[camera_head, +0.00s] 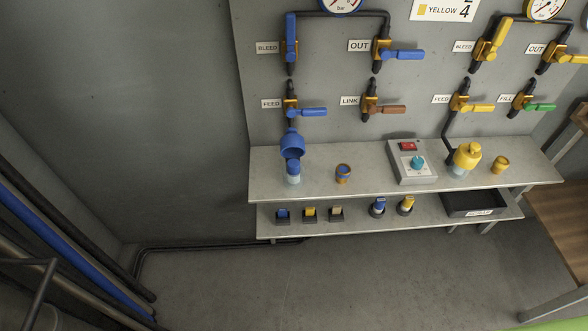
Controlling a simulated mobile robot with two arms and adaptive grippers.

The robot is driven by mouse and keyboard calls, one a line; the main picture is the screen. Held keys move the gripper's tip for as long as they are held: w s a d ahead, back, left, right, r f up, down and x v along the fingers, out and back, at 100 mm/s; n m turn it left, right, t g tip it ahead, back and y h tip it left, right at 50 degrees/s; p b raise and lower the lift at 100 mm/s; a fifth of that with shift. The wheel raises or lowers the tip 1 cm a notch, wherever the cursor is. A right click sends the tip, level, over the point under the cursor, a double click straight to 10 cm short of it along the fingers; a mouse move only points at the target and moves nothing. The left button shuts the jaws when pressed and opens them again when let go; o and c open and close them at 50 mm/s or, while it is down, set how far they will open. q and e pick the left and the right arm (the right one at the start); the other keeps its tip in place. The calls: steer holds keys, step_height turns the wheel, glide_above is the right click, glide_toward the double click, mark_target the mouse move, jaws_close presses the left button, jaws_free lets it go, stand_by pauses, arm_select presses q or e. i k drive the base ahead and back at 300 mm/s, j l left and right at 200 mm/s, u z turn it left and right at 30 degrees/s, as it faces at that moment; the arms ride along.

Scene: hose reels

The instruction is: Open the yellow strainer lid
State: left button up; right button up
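Neither of my grippers is in view.
The upper shelf (365,186) also holds a control box (412,163) and two small cups (343,174). The lower shelf holds several small blue and yellow parts and a black tray (471,204). Blue and yellow valve handles line the wall. The floor (330,285) is clear.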

mark_target(466, 156)
steer(key=z, duration=1.35)
